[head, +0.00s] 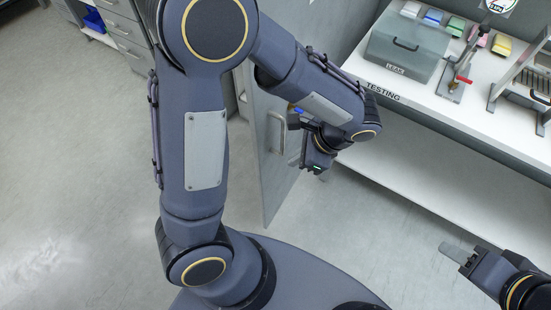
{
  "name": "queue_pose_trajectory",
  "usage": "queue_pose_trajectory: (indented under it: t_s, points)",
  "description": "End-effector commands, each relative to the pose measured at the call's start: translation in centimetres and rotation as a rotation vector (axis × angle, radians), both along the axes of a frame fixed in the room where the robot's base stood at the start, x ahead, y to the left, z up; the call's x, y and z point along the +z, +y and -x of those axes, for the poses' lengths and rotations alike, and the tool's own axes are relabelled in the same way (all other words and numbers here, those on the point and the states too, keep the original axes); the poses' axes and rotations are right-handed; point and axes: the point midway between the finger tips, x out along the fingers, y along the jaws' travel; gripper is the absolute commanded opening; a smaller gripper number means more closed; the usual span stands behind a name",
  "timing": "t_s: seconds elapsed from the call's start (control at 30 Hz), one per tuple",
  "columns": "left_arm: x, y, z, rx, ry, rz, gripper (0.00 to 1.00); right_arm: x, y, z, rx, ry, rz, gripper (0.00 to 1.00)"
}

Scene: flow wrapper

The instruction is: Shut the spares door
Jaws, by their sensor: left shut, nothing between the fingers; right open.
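The grey door panel (276,187) stands upright and swung out from the cabinet beside the testing bench. No label shows on it, so I cannot tell from lettering that it is the spares door. Its pale bar handle (276,132) is on the face toward me. My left arm hides part of the panel. My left gripper (318,169) is shut and empty, to the right of the handle near the panel; I cannot tell whether it touches. My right gripper (455,254) is open and empty at the lower right, away from the door.
The white testing bench (440,112) with a lower shelf stands at the right. On it are a grey-lidded leak box (408,47), several coloured blocks, a red-handled clamp (459,76) and a metal rack. Drawers (122,35) stand at the upper left. The left floor is clear.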

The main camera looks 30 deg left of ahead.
Motion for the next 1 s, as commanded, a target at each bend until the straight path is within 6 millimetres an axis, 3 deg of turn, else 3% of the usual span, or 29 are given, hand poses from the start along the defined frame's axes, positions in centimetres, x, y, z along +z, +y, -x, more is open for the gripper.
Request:
queue_pose_trajectory:
  t_s: [0.2,0.4,0.57,0.93,1.0]
  points:
    - [-3.0,-3.2,-1.8,-0.288,0.078,-0.221,0.00,0.4,0.0,0.0,0.000,0.000,0.000,0.42]
    - [-4.1,-3.7,-2.3,-0.355,0.093,-0.277,0.00,0.5,0.0,0.0,0.000,0.000,0.000,0.42]
    - [-5.5,-2.2,-2.2,-0.354,0.096,-0.278,0.00,0.6,0.0,0.0,0.000,0.000,0.000,0.42]
    - [-11.0,3.3,-2.3,-0.352,0.098,-0.275,0.00,1.0,0.0,0.0,0.000,0.000,0.000,0.42]
    - [-10.7,4.5,-2.4,-0.351,0.093,-0.275,0.00,1.6,0.0,0.0,0.000,0.000,0.000,0.42]
